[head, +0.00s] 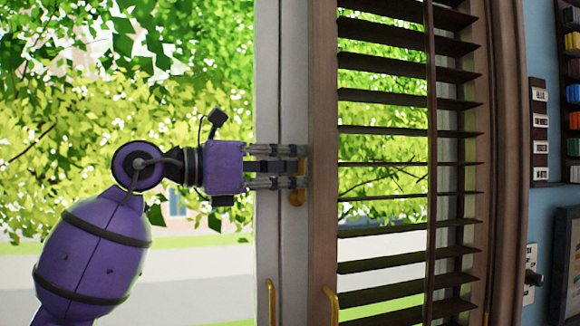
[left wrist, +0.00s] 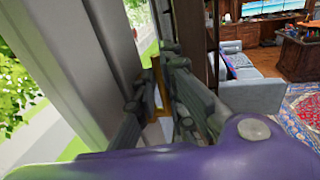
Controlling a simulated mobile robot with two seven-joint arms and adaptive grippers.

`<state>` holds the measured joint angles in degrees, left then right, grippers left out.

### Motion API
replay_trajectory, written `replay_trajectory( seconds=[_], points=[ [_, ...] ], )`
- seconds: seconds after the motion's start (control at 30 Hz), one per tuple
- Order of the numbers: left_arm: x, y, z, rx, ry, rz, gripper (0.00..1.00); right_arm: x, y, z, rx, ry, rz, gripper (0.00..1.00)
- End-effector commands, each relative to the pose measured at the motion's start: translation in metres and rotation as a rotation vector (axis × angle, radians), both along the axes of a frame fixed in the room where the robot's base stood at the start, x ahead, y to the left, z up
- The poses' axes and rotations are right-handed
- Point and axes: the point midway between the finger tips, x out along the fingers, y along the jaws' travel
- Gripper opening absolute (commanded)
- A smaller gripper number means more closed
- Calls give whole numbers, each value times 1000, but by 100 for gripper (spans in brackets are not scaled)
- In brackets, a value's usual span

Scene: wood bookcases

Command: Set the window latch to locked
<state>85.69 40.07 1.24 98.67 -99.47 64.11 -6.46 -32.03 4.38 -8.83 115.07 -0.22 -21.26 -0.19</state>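The brass window latch (head: 297,198) is on the pale window frame (head: 268,240) near the middle of the head view. Most of it is hidden behind my left gripper (head: 303,167). The gripper's two fingers point right, one above the other, with a gap between them. Brass shows between and just below the fingertips. In the left wrist view the fingers stand apart on either side of a narrow brass piece (left wrist: 157,75). I cannot tell whether they touch it, nor which way the latch is turned. My right gripper is in neither view.
A slatted wooden shutter (head: 400,130) stands right of the frame. Two brass handles (head: 271,300) (head: 331,305) show low on the window edges. A grey sofa (left wrist: 250,85) and a patterned rug (left wrist: 300,125) lie inside the room. Trees show through the window.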

Motion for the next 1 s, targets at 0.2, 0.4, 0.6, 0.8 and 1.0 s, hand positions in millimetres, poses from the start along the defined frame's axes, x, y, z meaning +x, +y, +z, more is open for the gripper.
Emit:
replay_trajectory(
  seconds=[0.2,0.4,0.6,0.8,1.0],
  points=[
    [0,1,0,-1,0,1,0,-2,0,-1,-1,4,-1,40],
    [0,1,0,-10,-3,1,0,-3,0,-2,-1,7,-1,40],
    [0,5,-5,-72,-22,2,0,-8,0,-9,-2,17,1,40],
    [-2,12,-10,-200,-63,1,0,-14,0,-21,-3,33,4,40],
    [-5,20,-15,-346,-110,3,0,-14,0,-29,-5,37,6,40]
  ],
)
